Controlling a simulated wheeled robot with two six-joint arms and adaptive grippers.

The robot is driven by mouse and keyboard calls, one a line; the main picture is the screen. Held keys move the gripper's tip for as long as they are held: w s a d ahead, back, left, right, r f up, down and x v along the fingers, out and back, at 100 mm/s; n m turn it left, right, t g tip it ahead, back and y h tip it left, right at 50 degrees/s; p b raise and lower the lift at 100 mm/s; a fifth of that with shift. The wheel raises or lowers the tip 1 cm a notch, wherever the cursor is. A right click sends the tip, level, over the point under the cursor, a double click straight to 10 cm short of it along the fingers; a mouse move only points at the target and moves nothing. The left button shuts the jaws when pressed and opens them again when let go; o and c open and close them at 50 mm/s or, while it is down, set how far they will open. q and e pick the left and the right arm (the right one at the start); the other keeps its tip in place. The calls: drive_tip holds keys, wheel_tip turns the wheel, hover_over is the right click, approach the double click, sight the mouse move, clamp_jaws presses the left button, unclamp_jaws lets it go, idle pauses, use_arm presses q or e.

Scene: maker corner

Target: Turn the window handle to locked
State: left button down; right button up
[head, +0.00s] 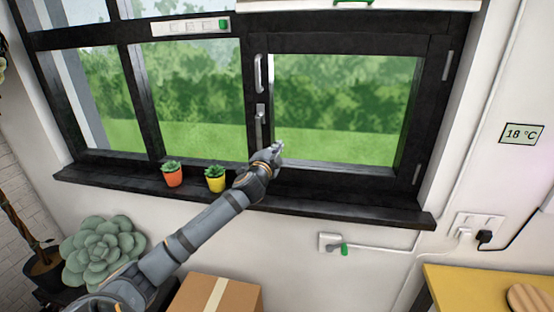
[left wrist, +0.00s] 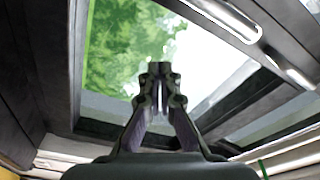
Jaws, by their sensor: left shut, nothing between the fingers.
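The window (head: 345,100) has a black frame. A grey lever handle (head: 259,128) is on the upright between the middle and right panes, hanging straight down from its mount. A pale upright bar (head: 258,73) sits above it. My left gripper (head: 280,147) is shut and empty, in front of the lower left of the right pane, a little right of and below the lever and apart from it. In the left wrist view the closed fingertips (left wrist: 160,70) show against the pane, with a silver bar (left wrist: 222,18) at the upper right. My right gripper is not in view.
Succulents in an orange pot (head: 172,178) and a yellow pot (head: 215,184) stand on the dark sill (head: 330,207), left of my left gripper. Below are a cardboard box (head: 195,293) and a large succulent (head: 102,250). A yellow table (head: 460,288) is at the lower right.

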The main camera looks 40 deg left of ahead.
use_arm(q)
drive_tip(key=s+p, duration=0.2)
drive_tip(key=s, duration=0.5)
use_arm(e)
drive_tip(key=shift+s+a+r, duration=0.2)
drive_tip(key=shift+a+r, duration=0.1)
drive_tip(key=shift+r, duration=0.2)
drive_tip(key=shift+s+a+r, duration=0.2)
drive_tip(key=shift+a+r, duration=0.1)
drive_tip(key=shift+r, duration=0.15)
use_arm(q)
drive_tip(key=shift+w+d+f, duration=0.1)
drive_tip(key=shift+d, duration=0.1)
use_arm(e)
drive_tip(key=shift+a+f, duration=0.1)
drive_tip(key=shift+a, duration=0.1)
